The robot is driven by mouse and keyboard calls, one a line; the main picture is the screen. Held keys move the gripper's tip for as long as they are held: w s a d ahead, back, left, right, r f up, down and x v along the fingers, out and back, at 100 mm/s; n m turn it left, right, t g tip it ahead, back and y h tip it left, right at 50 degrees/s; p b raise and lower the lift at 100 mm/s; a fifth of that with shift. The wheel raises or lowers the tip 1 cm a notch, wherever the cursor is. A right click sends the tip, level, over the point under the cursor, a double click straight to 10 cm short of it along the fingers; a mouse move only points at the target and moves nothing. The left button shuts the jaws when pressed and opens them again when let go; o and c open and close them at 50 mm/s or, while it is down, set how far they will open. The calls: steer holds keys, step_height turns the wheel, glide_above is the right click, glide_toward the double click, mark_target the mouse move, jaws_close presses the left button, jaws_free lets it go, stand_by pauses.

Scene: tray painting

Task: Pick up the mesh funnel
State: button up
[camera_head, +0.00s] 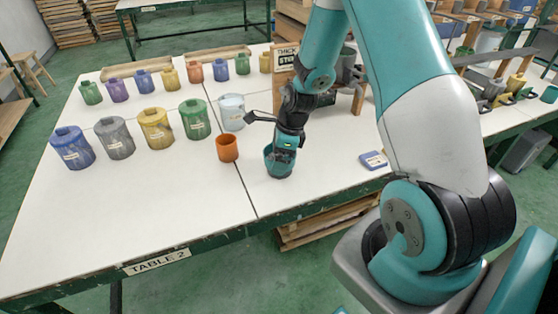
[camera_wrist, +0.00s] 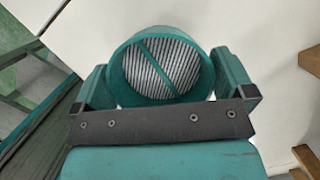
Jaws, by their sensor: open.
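The mesh funnel is a teal round cup (camera_head: 279,170) standing on the white table near its front edge, below my gripper. In the wrist view the mesh funnel (camera_wrist: 204,82) shows a round teal rim, a striped grey inside and a teal bar across it. My gripper (camera_head: 285,146) points down over it. In the wrist view the two teal fingers of my gripper (camera_wrist: 165,80) are open, one on each side of the funnel. I cannot tell whether either finger touches it. The gripper hides part of the funnel in the head view.
An orange cup (camera_head: 227,149) stands close to the left of the funnel. A pale blue can (camera_head: 232,112) and a green can (camera_head: 196,119) stand behind it, among rows of coloured cans. A blue box (camera_head: 373,160) lies to the right. The front left table (camera_head: 150,210) is clear.

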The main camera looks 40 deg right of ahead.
steer(key=shift+w+a+f, duration=0.1)
steer(key=shift+f, duration=0.5)
steer(key=c, duration=0.6)
steer(key=shift+r, duration=0.15)
